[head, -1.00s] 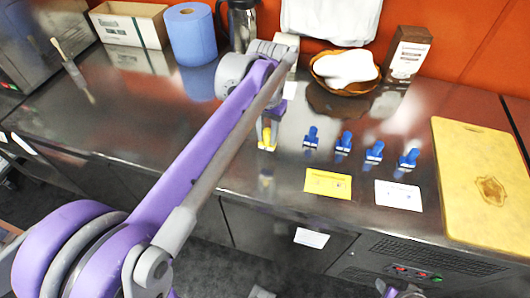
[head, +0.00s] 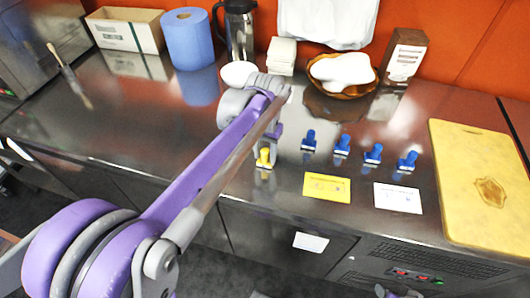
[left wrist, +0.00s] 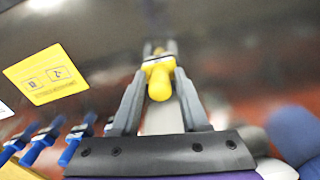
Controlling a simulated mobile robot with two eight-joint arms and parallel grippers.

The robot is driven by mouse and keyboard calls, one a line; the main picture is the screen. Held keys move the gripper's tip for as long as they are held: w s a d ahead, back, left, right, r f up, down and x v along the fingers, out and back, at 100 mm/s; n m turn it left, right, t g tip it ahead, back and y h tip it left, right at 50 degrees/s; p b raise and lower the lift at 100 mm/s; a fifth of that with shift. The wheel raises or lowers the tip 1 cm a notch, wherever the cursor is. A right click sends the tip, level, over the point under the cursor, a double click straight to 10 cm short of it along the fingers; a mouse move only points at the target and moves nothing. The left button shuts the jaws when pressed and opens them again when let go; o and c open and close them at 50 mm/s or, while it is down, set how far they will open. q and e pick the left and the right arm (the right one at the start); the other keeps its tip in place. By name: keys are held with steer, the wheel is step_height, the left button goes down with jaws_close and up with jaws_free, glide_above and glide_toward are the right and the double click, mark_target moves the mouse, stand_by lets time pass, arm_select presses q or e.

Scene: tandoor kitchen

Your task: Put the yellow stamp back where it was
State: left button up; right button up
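The yellow stamp (head: 264,158) is upright at or just above the dark counter, left of the row of blue stamps; I cannot tell whether its base touches. My left gripper (head: 273,138) is over it. In the left wrist view, the fingers (left wrist: 160,72) close in on both sides of the yellow stamp (left wrist: 160,84), with its handle toward the camera. A yellow card (head: 326,187) lies to its right, also seen in the left wrist view (left wrist: 46,75). Grey and purple parts, perhaps of my right arm, show at the bottom edge; its fingers are not clear.
Several blue stamps (head: 342,146) stand right of the yellow one. A white card (head: 398,198) and a cutting board (head: 480,185) lie farther right. Behind are a basket (head: 343,75), napkins (head: 282,55), a jug (head: 239,30) and a blue roll (head: 188,38). The left counter is mostly clear.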

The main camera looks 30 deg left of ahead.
mark_target(265, 154)
arm_select(q)
steer(key=shift+o, duration=0.8)
steer(key=shift+r, duration=0.2)
step_height(265, 154, up, 12)
steer(key=p, duration=0.1)
steer(key=shift+s+p, duration=0.1)
steer(key=shift+p, duration=0.2)
steer(key=s+d+f+t+p, duration=0.1)
steer(key=s+d+f, duration=0.1)
steer(key=s, duration=0.3)
steer(key=s+d+f+t+p, duration=0.2)
steer(key=s+f, duration=0.2)
steer(key=f, duration=0.1)
steer(key=s+d+f+m+t+p, duration=0.1)
steer(key=s+d+f+t, duration=0.1)
steer(key=s+f, duration=0.2)
steer(key=shift+s+d+p, duration=0.3)
steer(key=shift+s+p, duration=0.05)
steer(key=shift+s, duration=0.45)
